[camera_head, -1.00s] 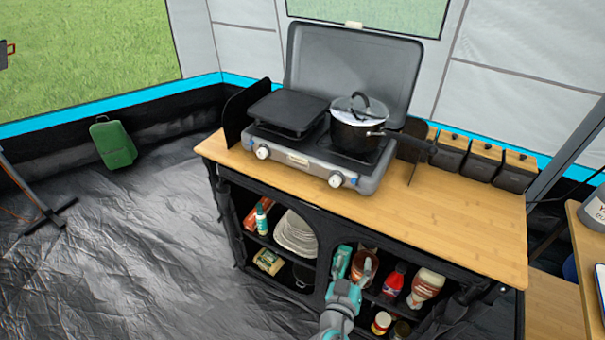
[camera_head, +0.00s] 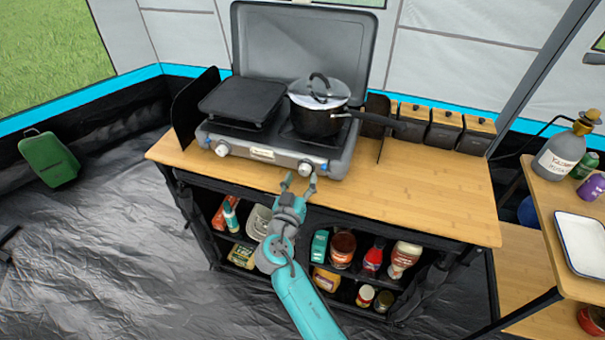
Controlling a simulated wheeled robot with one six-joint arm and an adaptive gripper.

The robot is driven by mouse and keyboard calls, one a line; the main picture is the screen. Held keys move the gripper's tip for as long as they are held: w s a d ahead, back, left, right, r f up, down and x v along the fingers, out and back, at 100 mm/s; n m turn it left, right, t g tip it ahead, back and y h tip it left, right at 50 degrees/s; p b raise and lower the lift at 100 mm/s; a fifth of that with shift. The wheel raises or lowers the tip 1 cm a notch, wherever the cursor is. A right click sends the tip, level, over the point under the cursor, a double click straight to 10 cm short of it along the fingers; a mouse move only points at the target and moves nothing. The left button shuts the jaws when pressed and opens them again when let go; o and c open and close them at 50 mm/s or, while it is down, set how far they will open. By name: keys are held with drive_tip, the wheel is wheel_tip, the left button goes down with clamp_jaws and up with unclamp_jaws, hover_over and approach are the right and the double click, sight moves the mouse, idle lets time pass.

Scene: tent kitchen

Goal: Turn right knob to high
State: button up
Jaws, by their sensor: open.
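The camp stove (camera_head: 260,148) stands on the wooden counter with its grey lid raised. Its right knob (camera_head: 306,168), white with a blue mark beside it, is on the front face below the pot. The left knob (camera_head: 222,149) is on the same face. My gripper (camera_head: 299,182) is open and empty, just in front of and slightly below the right knob, with its fingertips pointing at the stove. I cannot tell whether a fingertip touches the knob. The knob's exact setting is too small to read.
A lidded black pot (camera_head: 318,118) sits on the right burner, its handle reaching right. A black griddle (camera_head: 243,100) covers the left burner. Shelves with bottles and jars lie below the counter (camera_head: 430,190). A side table (camera_head: 548,205) stands at right.

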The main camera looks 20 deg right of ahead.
sight(305, 170)
drive_tip(key=shift+x, duration=1.3)
drive_tip(key=shift+d, duration=0.1)
drive_tip(key=shift+c, duration=0.2)
clamp_jaws()
drive_tip(key=n, duration=0.3)
drive_tip(key=shift+n, duration=0.4)
drive_tip(key=n, duration=0.3)
drive_tip(key=shift+n, duration=0.3)
drive_tip(key=n, duration=0.5)
drive_tip(key=shift+r+n+g, duration=0.1)
drive_tip(key=shift+n+g, duration=0.3)
